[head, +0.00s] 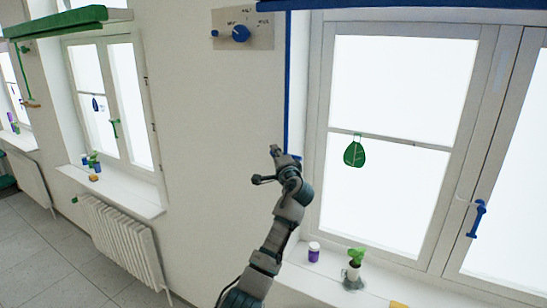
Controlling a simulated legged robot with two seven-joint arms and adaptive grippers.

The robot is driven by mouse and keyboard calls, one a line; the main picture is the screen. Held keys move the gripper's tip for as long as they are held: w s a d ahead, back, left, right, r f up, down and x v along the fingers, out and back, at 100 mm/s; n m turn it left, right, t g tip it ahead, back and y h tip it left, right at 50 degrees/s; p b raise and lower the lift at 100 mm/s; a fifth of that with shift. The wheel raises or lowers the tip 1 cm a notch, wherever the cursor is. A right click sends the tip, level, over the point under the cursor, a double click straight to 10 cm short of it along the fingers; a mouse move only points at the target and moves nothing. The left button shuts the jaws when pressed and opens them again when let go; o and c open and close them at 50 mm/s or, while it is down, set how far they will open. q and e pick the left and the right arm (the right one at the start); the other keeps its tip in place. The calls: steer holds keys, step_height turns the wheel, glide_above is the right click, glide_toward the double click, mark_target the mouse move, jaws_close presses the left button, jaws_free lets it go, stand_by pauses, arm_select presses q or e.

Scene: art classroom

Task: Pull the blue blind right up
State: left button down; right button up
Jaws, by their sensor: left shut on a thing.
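The blue blind (410,4) shows as a narrow blue strip along the top edge, above the right window; its upper part is cut off by the picture. A blue cord (287,80) hangs straight down from it along the left side of the window frame. My left gripper (272,163) is at the cord's lower end, in front of the wall corner beside the window, and is shut on the blue cord. The fingers and wrist hide most of the grip. My right gripper is not in view.
A panel with a blue knob (241,34) is on the wall. The right sill holds a purple-labelled jar (314,251) and a potted plant (353,270). A blue window handle (477,218) juts out. A green blind (70,20), another window and a radiator (120,240) are at left.

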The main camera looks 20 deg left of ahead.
arm_select(q)
steer(key=shift+d+r, duration=0.2)
steer(key=shift+r, duration=0.05)
steer(key=c, duration=1.2)
jaws_free()
steer(key=shift+o, duration=0.3)
steer(key=shift+d, duration=0.3)
steer(key=v, duration=1.2)
steer(key=shift+d, duration=0.15)
steer(key=shift+w+f, duration=0.15)
